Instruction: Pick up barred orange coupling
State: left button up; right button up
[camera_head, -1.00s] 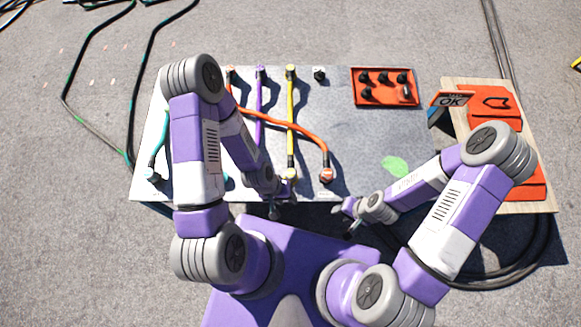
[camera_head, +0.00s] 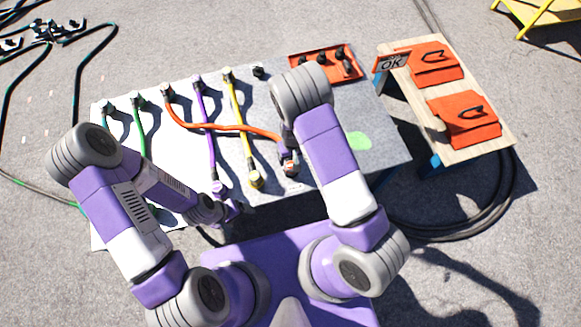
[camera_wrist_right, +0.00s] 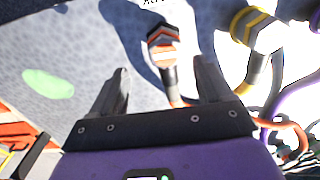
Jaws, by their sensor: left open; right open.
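The orange coupling (camera_head: 290,168) with pale bars is at the near end of the orange cable (camera_head: 235,128), at the table's near side. In the right wrist view the coupling (camera_wrist_right: 163,45) stands just beyond and between my open fingertips. My right gripper (camera_head: 287,155) is open and over or beside the coupling in the head view; the right wrist view shows its two fingers (camera_wrist_right: 165,85) apart and empty. My left gripper (camera_head: 232,208) is open near the table's front edge, by the near end of the purple cable (camera_head: 209,140). Its fingertips are small in view.
A yellow cable (camera_head: 241,130) with a yellow-banded coupling (camera_wrist_right: 255,30) lies close beside the orange one. A red tray (camera_head: 347,68) with black parts sits at the back. A wooden bench (camera_head: 473,150) with orange cases stands at the right. The table around the green patch (camera_head: 359,141) is clear.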

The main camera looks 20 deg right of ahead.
aim_at(291, 164)
jog(key=f+b, duration=0.1)
jog(key=f, duration=0.1)
jog(key=f+b, duration=0.1)
jog(key=f, duration=0.1)
jog(key=f+b, duration=0.1)
jog(key=f, duration=0.2)
jog(key=shift+w+a+f, duration=0.1)
jog(key=shift+w+a, duration=0.05)
jog(key=shift+a, duration=0.2)
jog(key=shift+c, duration=0.3)
jog(key=c, duration=1.1)
